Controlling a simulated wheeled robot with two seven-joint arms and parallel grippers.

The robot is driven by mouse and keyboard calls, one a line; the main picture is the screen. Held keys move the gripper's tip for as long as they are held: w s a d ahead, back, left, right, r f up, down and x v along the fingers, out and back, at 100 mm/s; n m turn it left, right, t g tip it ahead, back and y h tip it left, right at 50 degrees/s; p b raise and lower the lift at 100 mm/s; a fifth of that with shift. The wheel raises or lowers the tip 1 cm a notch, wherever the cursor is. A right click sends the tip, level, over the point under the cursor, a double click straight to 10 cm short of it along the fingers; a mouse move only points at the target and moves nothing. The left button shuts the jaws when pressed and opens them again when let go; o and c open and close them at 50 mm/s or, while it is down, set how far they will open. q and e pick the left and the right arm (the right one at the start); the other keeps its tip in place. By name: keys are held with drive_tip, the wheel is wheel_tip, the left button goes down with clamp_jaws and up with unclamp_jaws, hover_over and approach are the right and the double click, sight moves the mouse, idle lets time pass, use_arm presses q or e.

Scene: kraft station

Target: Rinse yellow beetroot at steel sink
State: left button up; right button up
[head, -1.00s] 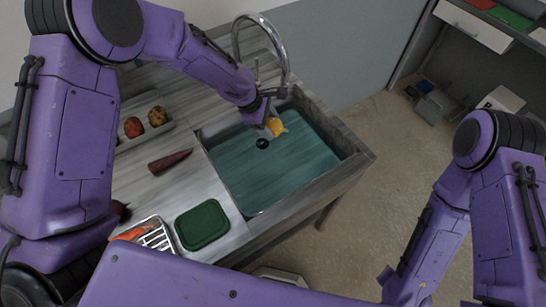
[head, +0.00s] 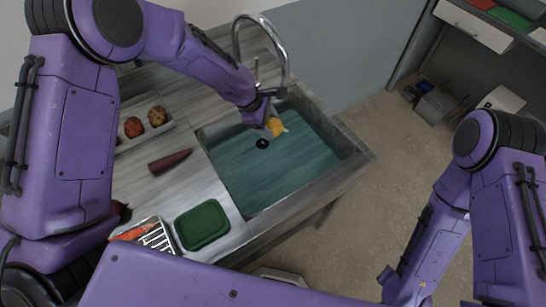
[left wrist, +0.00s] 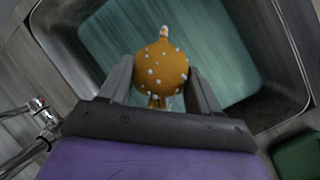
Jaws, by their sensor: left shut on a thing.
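The yellow beetroot (head: 276,127) is held by my left gripper (head: 270,121) over the steel sink (head: 343,165), near the faucet (head: 286,62). In the left wrist view the beetroot (left wrist: 161,68) is round and orange-yellow, with pale droplets or spots on its skin and a pointed tip facing away. Both fingers of the left gripper (left wrist: 160,82) press on its sides. The sink (left wrist: 284,40) has a teal-looking basin floor. Whether water is running cannot be made out. My right arm is at the right of the head view; its gripper is not visible.
A tray with reddish round vegetables (head: 133,127) and a dark red tapered vegetable (head: 170,161) are on the counter left of the sink. A green container (head: 202,224) and a white rack (head: 157,236) stand nearer.

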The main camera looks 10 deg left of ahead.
sight(274, 120)
idle(0.4)
use_arm(q)
drive_tip(key=shift+r, duration=2.05)
